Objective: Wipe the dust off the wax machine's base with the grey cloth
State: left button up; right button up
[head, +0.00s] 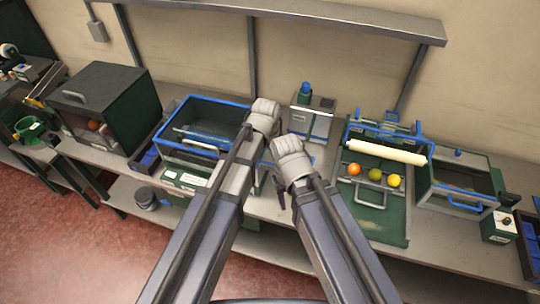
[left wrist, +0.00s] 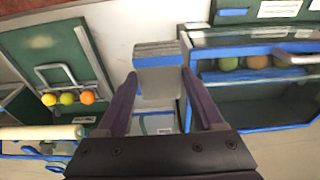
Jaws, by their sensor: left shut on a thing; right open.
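My left gripper (head: 262,118) is in the middle of the head view, its fingers hidden behind its own arm. In the left wrist view (left wrist: 158,78) it is shut on the folded grey cloth (left wrist: 158,52). The cloth is not made out in the head view. My right gripper (head: 290,188) is open, below and right of the left one. A machine with a white roller (head: 385,152) and a green panel (head: 382,218) stands to the right; I cannot tell for sure that it is the wax machine.
A blue-rimmed tank (head: 200,105) stands left of my grippers; the left wrist view shows round fruit in it. A grey box (head: 312,122) with a blue-capped bottle is behind them. Several fruits (head: 375,175) lie below the roller. A blue-trimmed bin (head: 458,200) stands right.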

pick_arm(q)
notch_tip(320, 180, down, 14)
jog(key=b, duration=1.4)
jog(key=shift+c, duration=0.3)
jog(key=shift+d+r, duration=0.1)
jog(key=shift+r, duration=0.05)
